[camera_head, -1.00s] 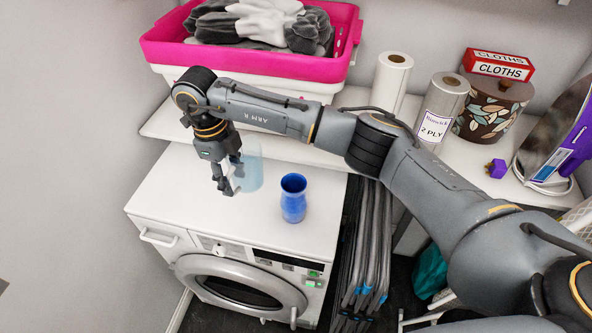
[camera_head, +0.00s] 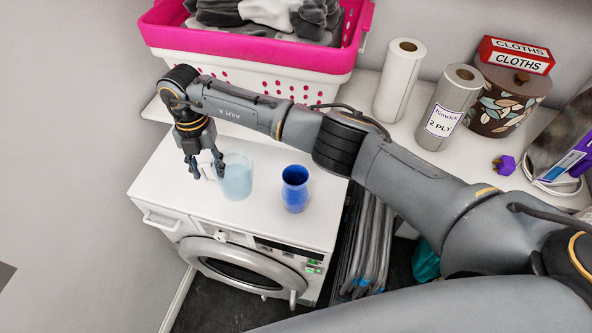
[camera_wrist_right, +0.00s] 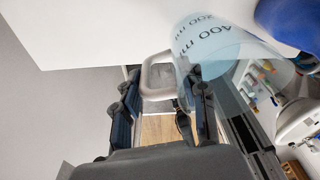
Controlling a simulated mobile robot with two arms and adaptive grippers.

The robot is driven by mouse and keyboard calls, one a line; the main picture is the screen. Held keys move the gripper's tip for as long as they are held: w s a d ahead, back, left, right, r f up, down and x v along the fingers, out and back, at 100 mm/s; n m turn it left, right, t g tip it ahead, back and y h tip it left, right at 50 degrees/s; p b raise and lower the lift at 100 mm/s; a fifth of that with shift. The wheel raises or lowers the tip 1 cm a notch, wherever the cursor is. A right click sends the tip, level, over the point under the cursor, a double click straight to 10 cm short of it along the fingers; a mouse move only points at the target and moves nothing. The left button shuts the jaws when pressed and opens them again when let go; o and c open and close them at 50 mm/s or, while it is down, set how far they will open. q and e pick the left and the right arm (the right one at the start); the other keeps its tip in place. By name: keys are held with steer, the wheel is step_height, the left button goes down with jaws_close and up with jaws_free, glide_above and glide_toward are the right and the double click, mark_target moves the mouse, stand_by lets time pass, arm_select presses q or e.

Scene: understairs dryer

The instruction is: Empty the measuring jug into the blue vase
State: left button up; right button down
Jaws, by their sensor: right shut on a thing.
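The measuring jug (camera_head: 236,178) is clear with pale blue contents and looks upright over the white dryer top, left of the blue vase. Whether its base touches the top I cannot tell. My right gripper (camera_head: 206,170) is at its left side, shut on its handle. The wrist view shows the jug (camera_wrist_right: 215,42) with its 400 ml mark, its pale handle (camera_wrist_right: 158,76) between the fingers of my right gripper (camera_wrist_right: 160,105). The blue vase (camera_head: 295,190) stands upright and open-mouthed on the dryer; part of it (camera_wrist_right: 292,22) shows in the wrist view. My left gripper is out of view.
The white dryer (camera_head: 165,190) stands under a shelf holding a pink and white basket (camera_head: 250,52) of laundry, two paper rolls (camera_head: 400,80), a patterned pot (camera_head: 507,100) and a red cloths box (camera_head: 515,55). Folded grey racks (camera_head: 368,245) stand right of the dryer.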

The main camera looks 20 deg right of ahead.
mark_target(234, 149)
steer(key=r+p, duration=0.1)
steer(key=y+p, duration=0.1)
steer(key=shift+s+d+r+p, duration=0.2)
steer(key=shift+d+r+p, duration=0.15)
steer(key=shift+d+p, duration=0.05)
steer(key=shift+s+d+r+t+y+p, duration=0.3)
steer(key=shift+d+r+t+y+p, duration=0.15)
steer(key=shift+d+r+y, duration=0.3)
steer(key=shift+s+d+r+t+y+p, duration=0.25)
steer(key=shift+d+r+t+y+p, duration=0.1)
steer(key=shift+d+r+y+p, duration=0.25)
steer(key=shift+s+d+r+t+y+p, duration=0.3)
steer(key=shift+d+r+t+y+p, duration=0.1)
steer(key=shift+d+r+y, duration=0.4)
steer(key=shift+s+d+r+t+y+b, duration=0.15)
steer(key=shift+s+d+r+y+b, duration=0.05)
steer(key=shift+d+r+y+b, duration=0.3)
steer(key=shift+s+d+r+t+y+b, duration=0.15)
steer(key=shift+s+d+r+y+b, duration=0.1)
steer(key=shift+d+r+y, duration=0.25)
